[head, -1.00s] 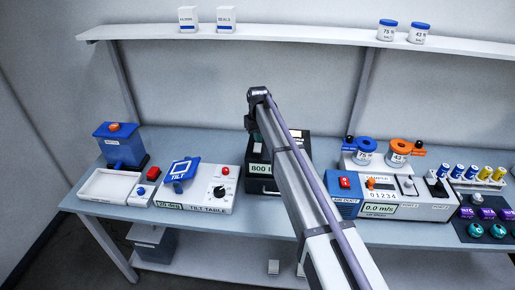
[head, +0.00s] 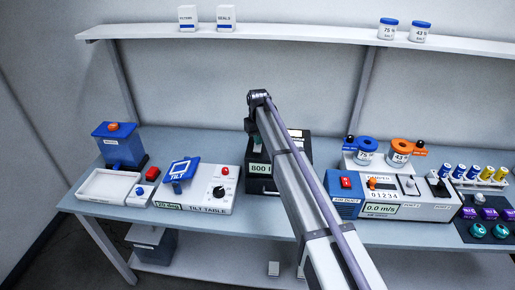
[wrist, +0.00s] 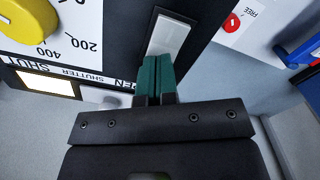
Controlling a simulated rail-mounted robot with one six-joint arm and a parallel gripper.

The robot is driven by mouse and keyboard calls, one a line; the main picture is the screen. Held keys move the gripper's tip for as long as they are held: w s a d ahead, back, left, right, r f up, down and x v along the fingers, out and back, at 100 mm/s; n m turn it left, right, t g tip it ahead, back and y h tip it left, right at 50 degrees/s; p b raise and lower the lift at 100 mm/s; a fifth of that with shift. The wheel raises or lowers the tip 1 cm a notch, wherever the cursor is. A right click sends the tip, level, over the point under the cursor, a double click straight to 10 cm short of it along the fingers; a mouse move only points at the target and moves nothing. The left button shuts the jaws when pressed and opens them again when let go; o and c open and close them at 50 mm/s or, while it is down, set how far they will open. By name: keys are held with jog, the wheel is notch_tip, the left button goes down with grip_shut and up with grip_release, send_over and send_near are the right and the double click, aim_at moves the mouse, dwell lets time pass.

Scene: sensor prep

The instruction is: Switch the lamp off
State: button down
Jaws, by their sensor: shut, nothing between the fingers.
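The lamp unit appears to be the black box (head: 262,171) with an "800" readout, at the middle of the bench, partly hidden behind my arm. In the wrist view its dark front carries a yellow knob (wrist: 25,18) with a "200" and "400" scale, and a pale rectangular switch plate (wrist: 168,34). My gripper (wrist: 157,62) is shut, with its green fingertips together and empty, at the lower end of that plate. I cannot tell whether they touch it. A window (wrist: 45,83) near the "SHUTTER" label glows pale yellow.
Left of the box stands the tilt table (head: 205,208). Right of it are a blue unit with a red switch (head: 346,183) and a white unit reading "0.0 m/s" (head: 408,212). A shelf (head: 300,35) runs above the bench. Some bench in front of the box is clear.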

jog(key=shift+f+b, duration=0.35)
jog(key=shift+f, duration=0.05)
jog(key=shift+r, duration=0.1)
notch_tip(320, 180, up, 7)
jog(key=p, duration=0.7)
